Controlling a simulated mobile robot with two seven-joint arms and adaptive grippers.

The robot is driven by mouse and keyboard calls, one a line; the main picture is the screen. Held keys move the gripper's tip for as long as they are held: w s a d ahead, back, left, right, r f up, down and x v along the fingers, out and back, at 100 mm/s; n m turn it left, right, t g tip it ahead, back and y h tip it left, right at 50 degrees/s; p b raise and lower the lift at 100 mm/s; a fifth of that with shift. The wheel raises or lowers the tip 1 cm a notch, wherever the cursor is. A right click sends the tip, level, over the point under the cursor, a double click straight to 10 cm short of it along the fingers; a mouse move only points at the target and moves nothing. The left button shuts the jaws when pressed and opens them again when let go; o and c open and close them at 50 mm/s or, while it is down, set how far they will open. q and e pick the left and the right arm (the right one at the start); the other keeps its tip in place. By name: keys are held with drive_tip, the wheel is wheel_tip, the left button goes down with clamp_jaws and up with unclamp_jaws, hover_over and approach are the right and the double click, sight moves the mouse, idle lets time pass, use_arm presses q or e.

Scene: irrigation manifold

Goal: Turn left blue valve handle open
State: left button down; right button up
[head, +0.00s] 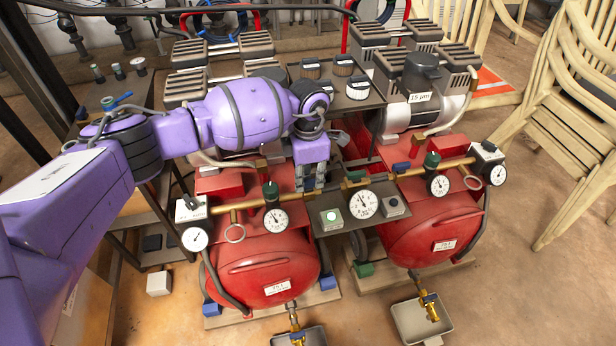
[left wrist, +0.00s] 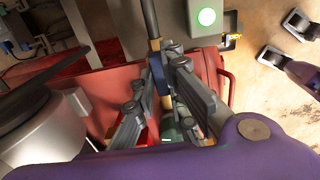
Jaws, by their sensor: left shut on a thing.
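My left gripper (head: 313,183) reaches down from above to the brass pipe (head: 240,204) over the left red tank (head: 262,262). In the left wrist view its grey fingers (left wrist: 160,95) stand on both sides of a small blue handle (left wrist: 156,72) by the pipe. The gripper is shut on this blue handle. In the head view the fingers hide the handle, so its angle cannot be told there.
A panel with a lit green button (head: 332,216) is just right of the gripper; the button also shows in the left wrist view (left wrist: 207,17). Gauges (head: 363,204) line the pipe. A second red tank (head: 432,235) stands right, with stacked chairs (head: 570,110) beyond.

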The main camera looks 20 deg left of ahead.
sight(309, 182)
use_arm(q)
drive_tip(key=c, duration=1.8)
unclamp_jaws()
drive_tip(key=shift+r, duration=0.25)
wheel_tip(309, 182, up, 12)
drive_tip(key=shift+f, duration=0.25)
